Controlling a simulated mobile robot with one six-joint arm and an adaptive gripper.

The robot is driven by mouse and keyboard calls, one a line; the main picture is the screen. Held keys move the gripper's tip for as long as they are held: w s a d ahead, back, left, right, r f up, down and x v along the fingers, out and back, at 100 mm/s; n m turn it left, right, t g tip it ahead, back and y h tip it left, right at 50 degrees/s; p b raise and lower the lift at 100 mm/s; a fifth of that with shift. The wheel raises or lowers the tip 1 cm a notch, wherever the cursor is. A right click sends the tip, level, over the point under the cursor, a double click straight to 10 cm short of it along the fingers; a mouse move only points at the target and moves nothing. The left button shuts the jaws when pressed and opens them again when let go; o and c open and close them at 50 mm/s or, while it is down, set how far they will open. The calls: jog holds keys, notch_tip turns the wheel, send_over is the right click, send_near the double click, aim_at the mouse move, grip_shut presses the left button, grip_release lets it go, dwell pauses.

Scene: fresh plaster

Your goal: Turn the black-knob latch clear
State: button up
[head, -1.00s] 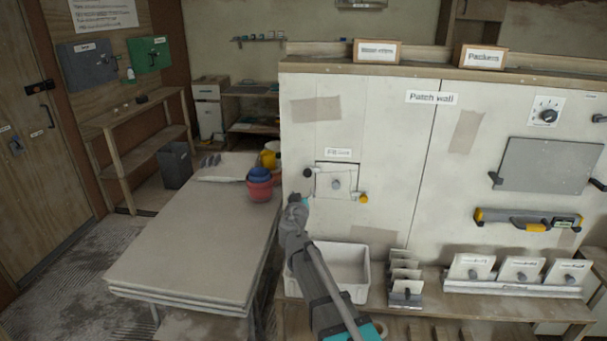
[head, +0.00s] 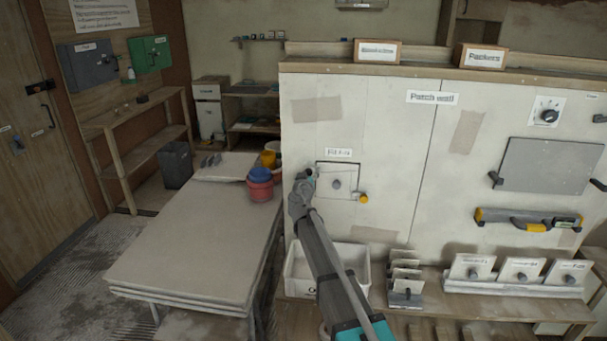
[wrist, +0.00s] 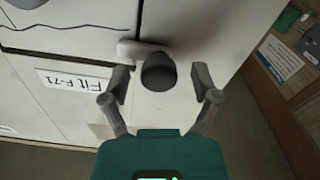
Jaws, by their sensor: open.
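The black-knob latch (wrist: 158,73) shows in the wrist view as a dark round knob on a pale bar (wrist: 138,50) against the white wall. My gripper (wrist: 161,82) is open, with one finger on each side of the knob; I cannot tell whether either finger touches it. In the head view, my gripper (head: 304,184) is at the left edge of a small square panel (head: 348,181) with a grey knob (head: 337,184), and it largely hides the black knob. A yellow-knob latch (head: 363,198) is at the panel's lower right.
A label (wrist: 75,82) shows near the panel in the wrist view. Below my arm, a white bin (head: 348,262) stands on a wooden bench beside several upright plates (head: 405,275). A stack of boards (head: 190,245) and buckets (head: 260,183) are to the left.

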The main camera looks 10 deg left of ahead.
jog(key=shift+w, duration=0.4)
